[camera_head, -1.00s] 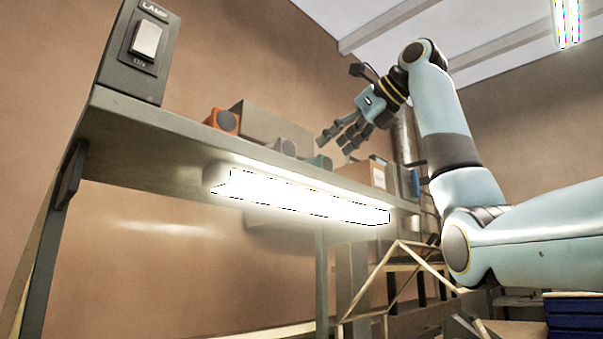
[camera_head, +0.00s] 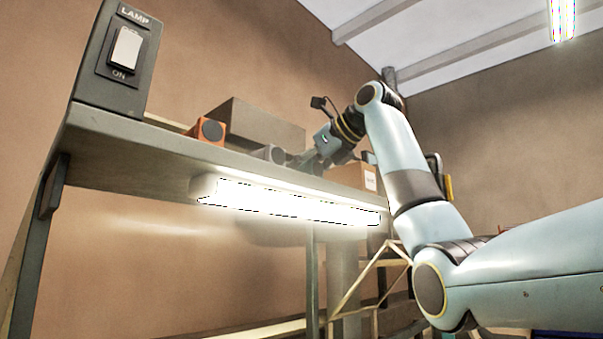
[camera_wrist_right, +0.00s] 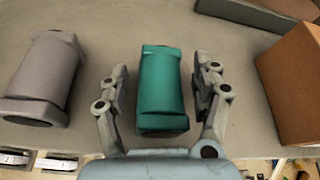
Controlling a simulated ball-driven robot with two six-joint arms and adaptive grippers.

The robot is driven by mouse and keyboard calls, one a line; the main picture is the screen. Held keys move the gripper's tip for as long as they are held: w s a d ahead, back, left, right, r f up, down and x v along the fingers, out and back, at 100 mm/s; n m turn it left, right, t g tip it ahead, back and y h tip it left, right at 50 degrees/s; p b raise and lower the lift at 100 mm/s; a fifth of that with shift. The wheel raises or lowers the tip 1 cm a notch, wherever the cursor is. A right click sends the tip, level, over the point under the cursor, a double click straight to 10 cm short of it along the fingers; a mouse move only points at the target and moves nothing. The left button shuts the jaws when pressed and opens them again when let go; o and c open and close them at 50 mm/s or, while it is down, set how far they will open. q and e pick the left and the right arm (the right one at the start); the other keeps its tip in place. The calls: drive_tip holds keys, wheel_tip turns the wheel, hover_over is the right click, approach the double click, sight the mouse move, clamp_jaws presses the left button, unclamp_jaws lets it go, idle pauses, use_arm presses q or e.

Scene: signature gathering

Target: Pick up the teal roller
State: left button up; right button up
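The teal roller (camera_wrist_right: 162,90) lies on the shelf, in the middle of the right wrist view. My right gripper (camera_wrist_right: 166,78) is open, with one finger on each side of the roller. A narrow gap shows between the roller and each finger, so they appear apart. In the head view my right gripper (camera_head: 298,160) is down at the shelf's edge, and I cannot make out the teal roller there. My left gripper is in neither view.
A grey roller (camera_wrist_right: 46,78) lies left of the teal one, and a brown box (camera_wrist_right: 292,85) stands to the right. In the head view an orange block (camera_head: 210,131) and a dark box (camera_head: 255,124) share the shelf (camera_head: 130,150). A lit lamp (camera_head: 290,203) hangs beneath.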

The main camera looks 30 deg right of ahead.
drive_tip(key=c, duration=1.1)
drive_tip(key=shift+c, duration=0.5)
drive_tip(key=shift+r, duration=0.15)
